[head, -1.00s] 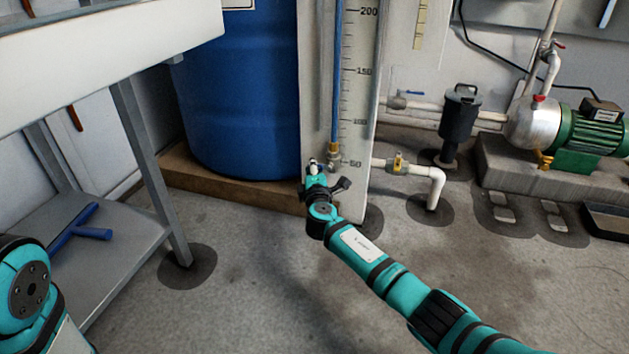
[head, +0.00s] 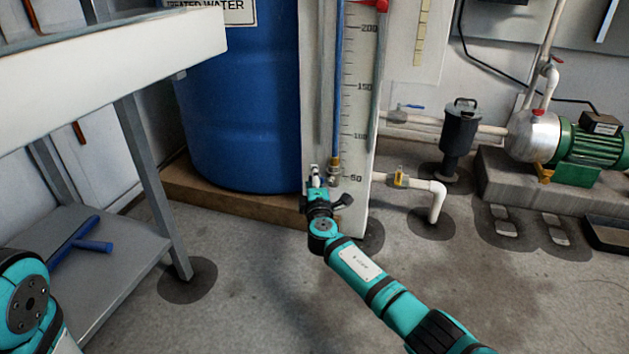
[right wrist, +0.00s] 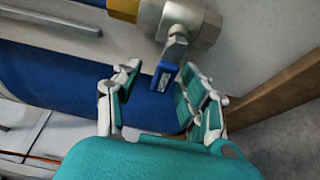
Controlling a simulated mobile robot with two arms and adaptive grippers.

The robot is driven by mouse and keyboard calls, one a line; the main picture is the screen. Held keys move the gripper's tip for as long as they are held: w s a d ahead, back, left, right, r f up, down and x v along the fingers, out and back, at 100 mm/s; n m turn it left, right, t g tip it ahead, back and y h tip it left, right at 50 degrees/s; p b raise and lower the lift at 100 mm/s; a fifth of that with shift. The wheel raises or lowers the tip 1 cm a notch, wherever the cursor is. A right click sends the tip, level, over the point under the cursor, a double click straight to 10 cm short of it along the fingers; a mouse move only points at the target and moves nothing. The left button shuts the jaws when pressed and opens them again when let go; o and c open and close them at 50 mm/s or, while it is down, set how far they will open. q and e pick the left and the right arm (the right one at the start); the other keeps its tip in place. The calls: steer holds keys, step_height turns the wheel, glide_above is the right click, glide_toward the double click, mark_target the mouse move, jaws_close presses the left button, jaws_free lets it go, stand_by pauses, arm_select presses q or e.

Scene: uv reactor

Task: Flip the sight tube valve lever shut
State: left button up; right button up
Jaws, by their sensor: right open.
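The sight tube (head: 339,80) is a thin blue column in front of a graduated white board (head: 362,120). At its foot are a brass fitting (head: 335,162) and a small metal valve (head: 334,177). In the right wrist view the grey valve body (right wrist: 183,18) carries a short lever with a blue grip (right wrist: 165,76). My right gripper (head: 315,170) is beside the valve in the head view. In the right wrist view my right gripper (right wrist: 160,88) is open, with the blue grip between its fingertips; contact is unclear. My left gripper is out of view.
A blue drum (head: 240,100) stands on a wooden base (head: 240,200) behind and left of the board. A grey bench (head: 100,60) is at left. The front floor is clear.

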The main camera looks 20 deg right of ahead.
steer(key=shift+s, duration=0.1)
steer(key=v, duration=1.1)
steer(key=shift+s, duration=0.4)
steer(key=shift+f, duration=0.1)
